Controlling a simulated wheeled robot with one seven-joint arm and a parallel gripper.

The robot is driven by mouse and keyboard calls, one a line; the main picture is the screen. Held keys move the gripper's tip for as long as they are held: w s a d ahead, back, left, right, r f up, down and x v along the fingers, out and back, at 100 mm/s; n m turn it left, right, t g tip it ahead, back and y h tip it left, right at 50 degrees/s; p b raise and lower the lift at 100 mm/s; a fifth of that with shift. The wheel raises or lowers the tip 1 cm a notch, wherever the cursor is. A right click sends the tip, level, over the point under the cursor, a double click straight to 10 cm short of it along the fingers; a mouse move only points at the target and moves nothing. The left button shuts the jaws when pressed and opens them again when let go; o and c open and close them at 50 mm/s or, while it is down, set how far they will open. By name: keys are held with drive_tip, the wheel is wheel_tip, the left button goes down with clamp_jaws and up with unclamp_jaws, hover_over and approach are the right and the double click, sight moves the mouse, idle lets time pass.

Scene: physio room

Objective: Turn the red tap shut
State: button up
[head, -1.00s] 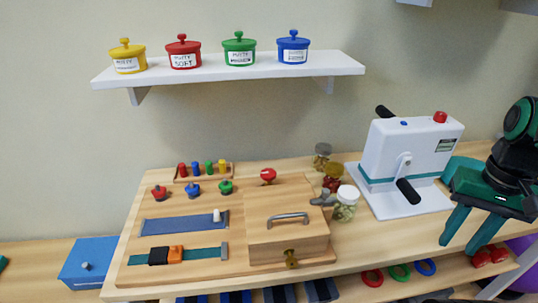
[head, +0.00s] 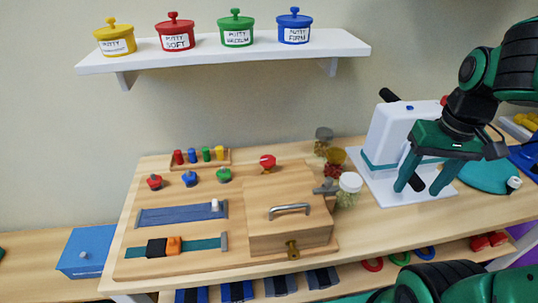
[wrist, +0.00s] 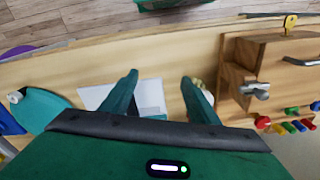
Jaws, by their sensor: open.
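A red round handle (head: 267,161) stands on the wooden board just behind the wooden box; it also shows in the wrist view (wrist: 263,122). A smaller red knob (head: 154,182) sits at the board's left, in a row with a blue knob (head: 191,178) and a green knob (head: 224,175). I cannot tell for certain which red one is the tap, nor how far it is turned. My gripper (head: 418,190) is open and empty, fingers pointing down in front of the white machine, well to the right of both red pieces.
The wooden box (head: 290,232) has a metal handle, a brass key and a grey side fitting (head: 325,188). Jars (head: 348,188) stand between the box and the white machine (head: 394,135). A shelf (head: 225,50) with several putty pots hangs above.

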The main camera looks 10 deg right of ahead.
drive_tip(key=w+a+n, duration=0.3)
drive_tip(key=w+a, duration=0.1)
drive_tip(key=w, duration=0.2)
drive_tip(key=n+t+y, duration=0.2)
drive_tip(key=n+y, duration=0.1)
drive_tip(key=n, duration=0.8)
approach(268, 158)
drive_tip(key=shift+m, duration=0.3)
drive_tip(key=x, duration=0.8)
drive_tip(key=shift+f, duration=0.15)
drive_tip(key=shift+c, duration=0.6)
drive_tip(key=c, duration=0.9)
